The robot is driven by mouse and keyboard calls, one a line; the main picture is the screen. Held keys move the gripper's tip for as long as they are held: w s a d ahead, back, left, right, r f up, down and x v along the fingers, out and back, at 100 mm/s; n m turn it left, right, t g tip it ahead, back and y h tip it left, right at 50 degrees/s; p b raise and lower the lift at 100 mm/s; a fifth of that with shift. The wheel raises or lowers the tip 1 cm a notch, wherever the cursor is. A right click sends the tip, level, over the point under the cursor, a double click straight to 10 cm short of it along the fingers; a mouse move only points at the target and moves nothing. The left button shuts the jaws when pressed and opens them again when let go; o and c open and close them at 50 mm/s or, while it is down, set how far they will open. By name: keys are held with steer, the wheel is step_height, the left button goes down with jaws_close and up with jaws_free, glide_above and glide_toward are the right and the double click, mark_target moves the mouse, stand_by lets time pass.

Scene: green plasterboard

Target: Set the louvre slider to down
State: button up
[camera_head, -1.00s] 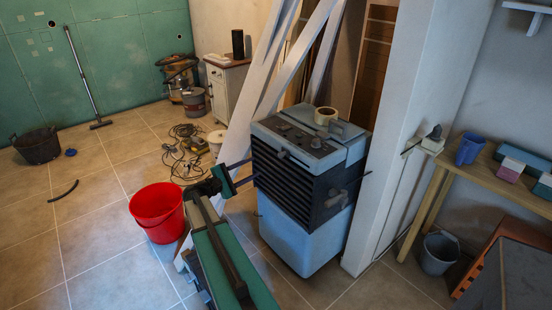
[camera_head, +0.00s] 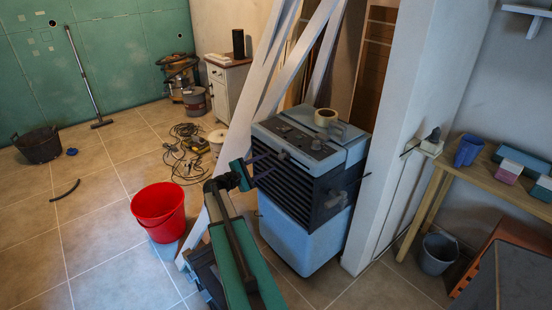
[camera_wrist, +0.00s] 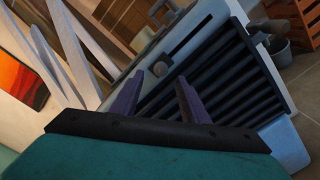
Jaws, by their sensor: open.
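The blue and black louvred machine (camera_head: 305,235) stands beside the white pillar. The knob sits at the slot's near-left end in that view. The knob also shows in the head view (camera_head: 283,155), small, near the top front edge. My gripper (camera_head: 271,164) is at the upper front of the machine, its two purple fingers apart. In the wrist view my gripper (camera_wrist: 160,78) has its fingertips either side of the knob; contact cannot be told.
A red bucket (camera_head: 158,211) stands on the floor at left. A bench (camera_head: 490,175) is at the right.

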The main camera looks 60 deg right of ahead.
mark_target(279, 157)
steer(key=shift+p+x, duration=0.8)
steer(key=shift+x, duration=2.3)
jaws_close()
